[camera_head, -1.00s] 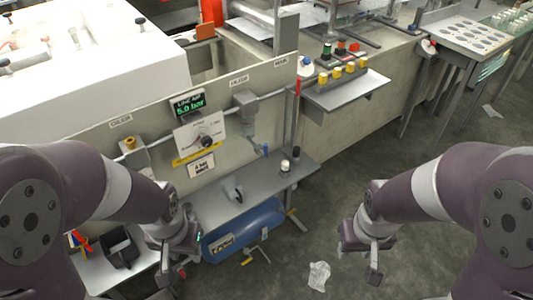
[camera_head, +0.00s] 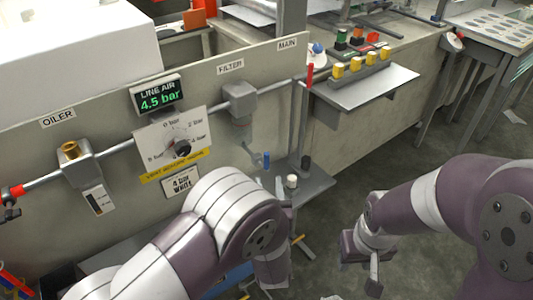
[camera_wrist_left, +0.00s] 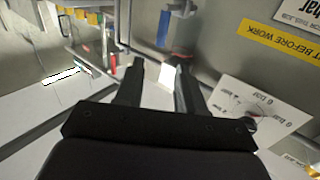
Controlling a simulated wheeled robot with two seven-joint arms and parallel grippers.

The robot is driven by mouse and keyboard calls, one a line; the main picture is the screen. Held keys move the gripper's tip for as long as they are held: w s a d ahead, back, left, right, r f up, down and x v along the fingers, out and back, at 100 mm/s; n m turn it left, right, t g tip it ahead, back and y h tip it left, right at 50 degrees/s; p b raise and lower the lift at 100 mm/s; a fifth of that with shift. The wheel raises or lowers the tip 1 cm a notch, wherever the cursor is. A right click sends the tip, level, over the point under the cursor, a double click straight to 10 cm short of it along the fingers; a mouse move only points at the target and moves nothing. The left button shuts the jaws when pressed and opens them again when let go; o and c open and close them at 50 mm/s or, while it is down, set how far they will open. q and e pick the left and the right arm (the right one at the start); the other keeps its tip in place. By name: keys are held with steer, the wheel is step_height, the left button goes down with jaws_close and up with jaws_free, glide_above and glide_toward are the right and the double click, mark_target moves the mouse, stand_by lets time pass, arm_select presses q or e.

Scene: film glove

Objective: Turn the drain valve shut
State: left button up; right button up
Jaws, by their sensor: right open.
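The filter (camera_head: 240,98) hangs on the air pipe, with a small blue piece (camera_head: 266,160) low beside it. I cannot tell for sure whether that blue piece is the drain valve. A blue cylinder with a grey mount shows in the left wrist view (camera_wrist_left: 163,28), beyond the fingers. My left arm hides its own gripper in the head view. In the left wrist view my left gripper (camera_wrist_left: 158,82) has its fingers apart, with a pale patch behind the gap. My right gripper (camera_head: 361,262) is open over the floor, away from the panel.
The display (camera_head: 158,95) reads 4.5 bar above the dial plate (camera_head: 172,145). The oiler (camera_head: 76,160) is at the left. A shelf (camera_head: 315,185) juts below the filter with small bottles. A ledge (camera_head: 365,88) holds yellow knobs.

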mark_target(267, 158)
arm_select(q)
steer(key=w, duration=1.1)
steer(key=shift+w+a+f+b, duration=0.2)
steer(key=shift+a+f+b, duration=0.05)
steer(key=shift+b, duration=0.15)
jaws_close()
